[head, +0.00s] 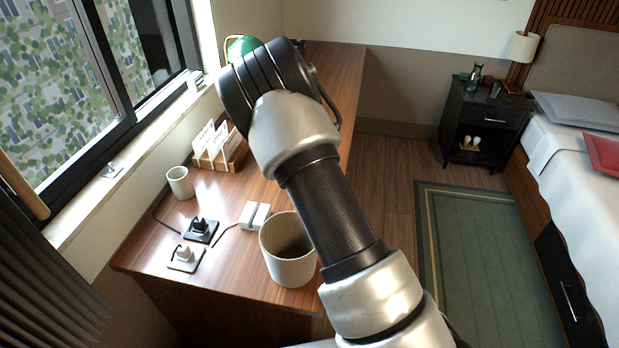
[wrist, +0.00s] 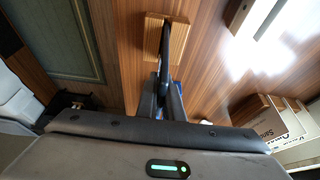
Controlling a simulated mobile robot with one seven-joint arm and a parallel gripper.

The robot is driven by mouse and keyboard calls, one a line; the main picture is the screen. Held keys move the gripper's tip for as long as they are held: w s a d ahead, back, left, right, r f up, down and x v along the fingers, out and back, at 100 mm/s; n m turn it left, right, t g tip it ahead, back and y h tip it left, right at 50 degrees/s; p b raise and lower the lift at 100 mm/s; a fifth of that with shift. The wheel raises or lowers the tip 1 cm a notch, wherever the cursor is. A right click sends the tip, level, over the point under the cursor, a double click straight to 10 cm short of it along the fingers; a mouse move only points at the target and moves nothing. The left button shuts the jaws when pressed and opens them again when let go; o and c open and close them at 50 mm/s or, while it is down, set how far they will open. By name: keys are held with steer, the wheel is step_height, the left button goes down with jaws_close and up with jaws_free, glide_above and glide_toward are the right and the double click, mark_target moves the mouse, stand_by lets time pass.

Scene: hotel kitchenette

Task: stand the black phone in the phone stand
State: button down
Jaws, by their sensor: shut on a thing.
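The black phone (wrist: 165,48) shows edge-on in the wrist view as a thin dark upright strip. My gripper (wrist: 164,88) is shut on its near end. A light wooden block with grooves, which looks like the phone stand (wrist: 180,37), lies directly beyond the phone, and the phone overlaps it in the picture. I cannot tell whether the phone is in its slot or above it. In the head view my arm hides the gripper, the phone and the stand.
On the wooden desk (head: 331,75) are a wooden holder with cards (head: 232,160), a small cup (head: 180,183), plugs on plates (head: 201,230), a white block (head: 254,215) and a ribbed bin (head: 288,268). A green lamp (head: 240,47) stands behind my arm. Window at left, bed at right.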

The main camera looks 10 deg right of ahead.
stand_by(0.4)
steer(key=c, duration=1.8)
jaws_free()
steer(key=p+v, duration=0.2)
steer(key=v, duration=1.5)
steer(key=s+r+n+y+p, duration=0.2)
steer(key=s+r+y+p, duration=0.15)
steer(key=s+r, duration=1.6)
steer(key=s, duration=0.3)
steer(key=s+d+r+n+t+h+p, duration=0.1)
steer(key=s+r, duration=0.1)
steer(key=s, duration=0.3)
steer(key=s+d+r+n+p, duration=0.1)
steer(key=s, duration=0.4)
steer(key=shift+r+t+h, duration=0.15)
steer(key=shift+t+h, duration=0.15)
steer(key=shift+h, duration=0.05)
